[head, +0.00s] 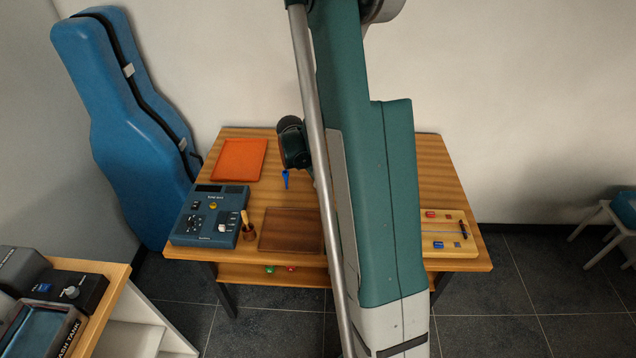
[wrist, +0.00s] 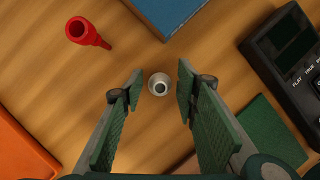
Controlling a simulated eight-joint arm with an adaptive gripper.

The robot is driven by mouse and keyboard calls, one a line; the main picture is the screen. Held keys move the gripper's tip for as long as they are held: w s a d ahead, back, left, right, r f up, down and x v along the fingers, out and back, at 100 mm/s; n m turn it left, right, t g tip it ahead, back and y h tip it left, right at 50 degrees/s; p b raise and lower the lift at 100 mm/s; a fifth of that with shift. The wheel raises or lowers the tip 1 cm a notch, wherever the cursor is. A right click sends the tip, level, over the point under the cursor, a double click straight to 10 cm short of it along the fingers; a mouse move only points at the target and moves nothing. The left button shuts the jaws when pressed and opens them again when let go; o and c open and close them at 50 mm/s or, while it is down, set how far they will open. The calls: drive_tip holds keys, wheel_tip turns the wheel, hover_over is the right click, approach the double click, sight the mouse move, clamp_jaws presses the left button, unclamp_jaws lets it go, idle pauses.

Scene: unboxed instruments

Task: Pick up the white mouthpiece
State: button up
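The white mouthpiece (wrist: 159,84) shows in the wrist view as a small round whitish piece with a dark hole, seen from above on the wooden table. My gripper (wrist: 161,79) is open, with one green-padded finger on each side of the mouthpiece in the picture. I see clear gaps on both sides and no contact. How high the fingertips are above the table is hard to tell. In the head view my arm covers the middle of the table, and I cannot make out the mouthpiece or the fingertips there.
A red mouthpiece-like piece (wrist: 87,32) lies nearby at upper left. A blue flat object (wrist: 168,10), a dark device (wrist: 285,45) and an orange tray (wrist: 20,150) surround the area. The head view shows a brown tray (head: 290,232) and a wooden board (head: 447,242).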

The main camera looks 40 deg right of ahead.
drive_tip(key=shift+c, duration=0.5)
drive_tip(key=c, duration=0.7)
drive_tip(key=shift+o, duration=0.2)
drive_tip(key=shift+r, duration=0.15)
drive_tip(key=shift+r+p, duration=0.8)
drive_tip(key=shift+r, duration=4.1)
